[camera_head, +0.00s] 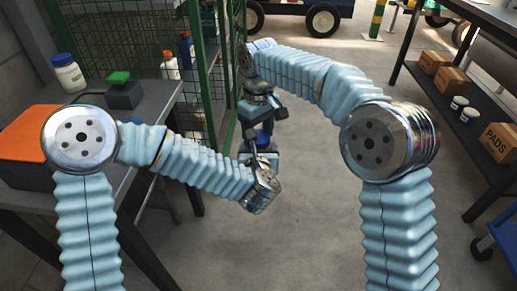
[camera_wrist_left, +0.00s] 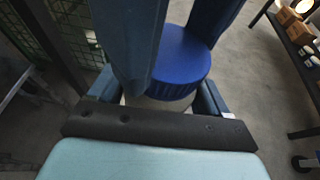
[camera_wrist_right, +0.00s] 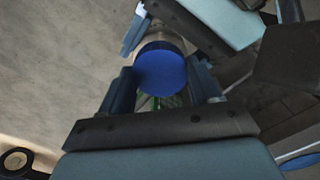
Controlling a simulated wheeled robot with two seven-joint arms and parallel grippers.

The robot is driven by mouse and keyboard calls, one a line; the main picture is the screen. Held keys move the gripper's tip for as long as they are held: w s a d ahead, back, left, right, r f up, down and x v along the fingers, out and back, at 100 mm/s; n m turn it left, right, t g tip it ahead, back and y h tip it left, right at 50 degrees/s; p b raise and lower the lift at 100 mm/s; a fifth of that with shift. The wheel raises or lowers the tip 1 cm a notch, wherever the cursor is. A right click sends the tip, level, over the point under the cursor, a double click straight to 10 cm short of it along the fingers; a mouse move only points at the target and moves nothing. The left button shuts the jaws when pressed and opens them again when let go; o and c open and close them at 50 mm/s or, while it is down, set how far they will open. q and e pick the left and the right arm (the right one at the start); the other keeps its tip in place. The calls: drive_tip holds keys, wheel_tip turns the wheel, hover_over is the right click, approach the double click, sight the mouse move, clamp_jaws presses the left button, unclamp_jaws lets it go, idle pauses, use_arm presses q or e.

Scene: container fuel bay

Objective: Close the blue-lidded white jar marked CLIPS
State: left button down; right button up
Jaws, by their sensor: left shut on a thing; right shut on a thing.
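The blue lid (camera_wrist_left: 183,68) of a white jar (camera_wrist_left: 160,103) shows between my grippers; the lid also shows in the right wrist view (camera_wrist_right: 160,72). My right gripper (camera_wrist_right: 163,88) is shut on the lid from above, a finger on either side. My left gripper (camera_wrist_left: 158,98) is shut on the white body below. In the head view my right gripper (camera_head: 262,125) is above my left gripper (camera_head: 262,160). The lid is right over the body, but I cannot tell whether it is fully seated. The CLIPS marking is hidden.
A bench with another blue-lidded white jar (camera_head: 68,75), a green-topped dark box (camera_head: 122,90) and an orange-topped case (camera_head: 28,135) stands left, beside a green wire cage (camera_head: 130,40). Shelves with cartons (camera_head: 500,140) stand right. The floor (camera_head: 300,220) between is clear.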

drive_tip(key=m, duration=0.9)
drive_tip(key=shift+m, duration=0.3)
drive_tip(key=m, duration=0.4)
drive_tip(key=shift+m, duration=0.4)
drive_tip(key=o, duration=1.2)
drive_tip(key=shift+o, duration=0.2)
wheel_tip(320, 180, up, 12)
drive_tip(key=shift+w+f, duration=0.1)
drive_tip(key=shift+f, duration=0.05)
